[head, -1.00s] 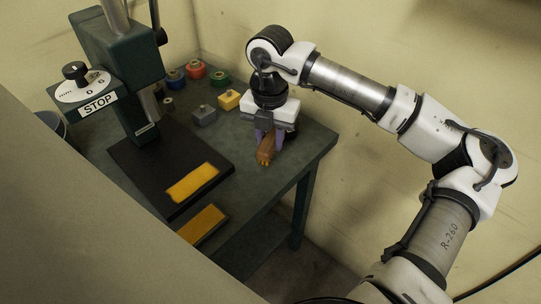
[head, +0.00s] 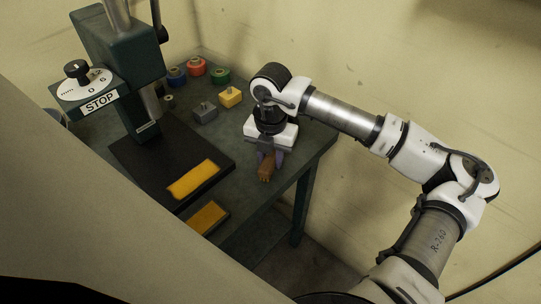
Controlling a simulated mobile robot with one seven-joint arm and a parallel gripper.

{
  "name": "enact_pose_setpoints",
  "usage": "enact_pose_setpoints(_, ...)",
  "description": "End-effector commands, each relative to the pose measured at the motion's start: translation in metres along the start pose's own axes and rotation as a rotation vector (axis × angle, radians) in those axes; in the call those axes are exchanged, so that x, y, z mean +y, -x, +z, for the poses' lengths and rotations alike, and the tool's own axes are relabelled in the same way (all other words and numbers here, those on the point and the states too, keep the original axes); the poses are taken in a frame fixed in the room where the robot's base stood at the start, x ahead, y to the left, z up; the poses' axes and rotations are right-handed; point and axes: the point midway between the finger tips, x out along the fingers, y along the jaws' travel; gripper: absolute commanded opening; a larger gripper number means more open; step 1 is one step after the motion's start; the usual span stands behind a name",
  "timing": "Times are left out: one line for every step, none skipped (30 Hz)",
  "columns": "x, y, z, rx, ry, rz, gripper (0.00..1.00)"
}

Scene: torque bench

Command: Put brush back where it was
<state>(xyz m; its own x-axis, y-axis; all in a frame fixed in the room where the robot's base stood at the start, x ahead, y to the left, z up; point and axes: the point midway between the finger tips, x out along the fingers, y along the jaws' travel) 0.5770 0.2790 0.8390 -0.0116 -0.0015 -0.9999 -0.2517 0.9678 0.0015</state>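The brush (head: 266,171), a small brown wooden thing, hangs between the purple fingers of my gripper (head: 270,161) in the head view. The fingers lie on either side of it, and it moves along with them. My gripper points down over the right part of the green bench (head: 226,185), close to its front edge. I cannot tell whether the brush touches the bench top. The fingers and gripper body hide its upper end.
A dark green press (head: 124,62) with a STOP plate and dial stands at the left on a black base (head: 150,170). Yellow pads lie on and beside the base. A grey block (head: 205,112), a yellow block (head: 230,97) and coloured spools (head: 196,67) sit behind my gripper.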

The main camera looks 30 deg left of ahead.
Motion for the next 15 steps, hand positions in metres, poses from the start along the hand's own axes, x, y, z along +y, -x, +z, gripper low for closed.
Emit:
enact_pose_setpoints(0.0000, -0.0002, 0.0001, 0.000, 0.000, 0.000, 0.34)
enact_pose_setpoints(0.0000, -0.0001, 0.0001, 0.000, 0.000, 0.000, 0.38)
enact_pose_setpoints(0.0000, -0.0001, 0.0001, 0.000, 0.000, 0.000, 0.43)
enact_pose_setpoints(0.0000, -0.0001, 0.0001, 0.000, 0.000, 0.000, 0.47)
enact_pose_setpoints(0.0000, -0.0001, 0.0001, 0.000, 0.000, 0.000, 0.51)
enact_pose_setpoints(0.0000, 0.0000, 0.0001, 0.000, 0.000, 0.000, 0.51)
enact_pose_setpoints(0.0000, 0.0000, 0.0001, 0.000, 0.000, 0.000, 0.51)
enact_pose_setpoints(0.0000, 0.0000, 0.0001, 0.000, 0.000, 0.000, 0.51)
enact_pose_setpoints(0.0000, 0.0000, 0.0001, 0.000, 0.000, 0.000, 0.51)
enact_pose_setpoints(0.0000, 0.0000, 0.0001, 0.000, 0.000, 0.000, 0.51)
enact_pose_setpoints(0.0000, 0.0000, 0.0001, 0.000, 0.000, 0.000, 0.51)
enact_pose_setpoints(0.0000, 0.0001, 0.0001, 0.000, 0.000, 0.000, 0.51)
enact_pose_setpoints(0.0000, 0.0005, 0.0001, 0.000, 0.000, 0.000, 0.51)
enact_pose_setpoints(0.0000, 0.0013, 0.0001, 0.000, 0.000, 0.000, 0.51)
enact_pose_setpoints(0.0001, 0.0030, 0.0001, 0.000, 0.000, 0.000, 0.51)
